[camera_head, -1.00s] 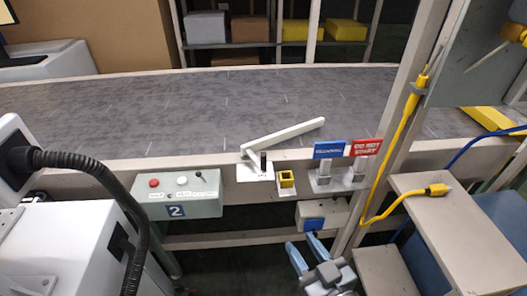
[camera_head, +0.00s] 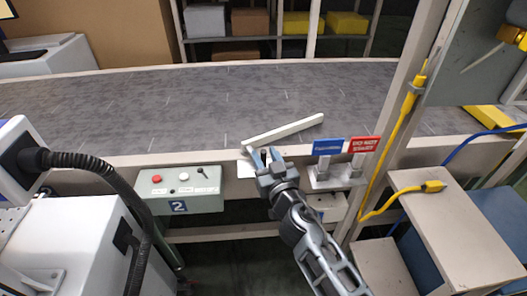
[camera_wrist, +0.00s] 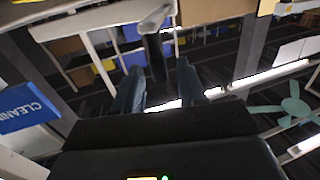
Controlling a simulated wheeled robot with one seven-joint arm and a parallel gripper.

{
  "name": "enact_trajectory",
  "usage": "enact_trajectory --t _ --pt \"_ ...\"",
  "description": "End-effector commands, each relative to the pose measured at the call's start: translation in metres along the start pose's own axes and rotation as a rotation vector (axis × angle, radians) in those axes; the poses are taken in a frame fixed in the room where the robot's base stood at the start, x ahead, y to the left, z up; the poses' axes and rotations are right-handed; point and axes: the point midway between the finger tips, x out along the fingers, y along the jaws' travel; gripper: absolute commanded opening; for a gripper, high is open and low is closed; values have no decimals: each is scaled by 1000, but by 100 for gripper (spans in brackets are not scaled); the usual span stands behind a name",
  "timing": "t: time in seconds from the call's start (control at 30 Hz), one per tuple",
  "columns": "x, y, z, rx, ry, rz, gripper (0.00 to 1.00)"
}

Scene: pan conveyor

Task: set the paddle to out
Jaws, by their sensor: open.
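The paddle (camera_head: 285,130) is a long pale bar lying out over the near part of the grey belt, pointing right and slightly away from its pivot at the belt's near edge. My gripper (camera_head: 263,154) is at the pivot end, jaws open, and covers most of the pivot and its white base plate (camera_head: 246,169). In the wrist view, a dark upright handle (camera_wrist: 155,55) stands between my open fingers (camera_wrist: 159,75), with a pale bar end above it. I cannot tell whether either finger touches the handle.
Right of my gripper stand a blue sign (camera_head: 329,146) and a red sign (camera_head: 363,145) on grey blocks. A control box (camera_head: 181,190) with buttons is to the left. A post with a yellow cable (camera_head: 402,125) rises at the right. The belt (camera_head: 120,108) is otherwise mostly clear.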

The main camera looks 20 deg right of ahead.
Motion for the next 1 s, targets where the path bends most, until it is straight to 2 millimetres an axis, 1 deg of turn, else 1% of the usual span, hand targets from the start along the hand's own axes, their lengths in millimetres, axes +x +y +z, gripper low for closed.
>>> enact_trajectory --t 0.03,0.2,0.5,0.9,0.93,1.0 --pt "7 0 0 1 1 0 41" --pt "17 0 0 1 0 0 41" --pt "19 0 0 1 -1 0 40" --pt "18 0 0 1 -1 0 2" --pt "18 0 0 1 0 0 0" --pt "18 0 0 1 -1 0 0"
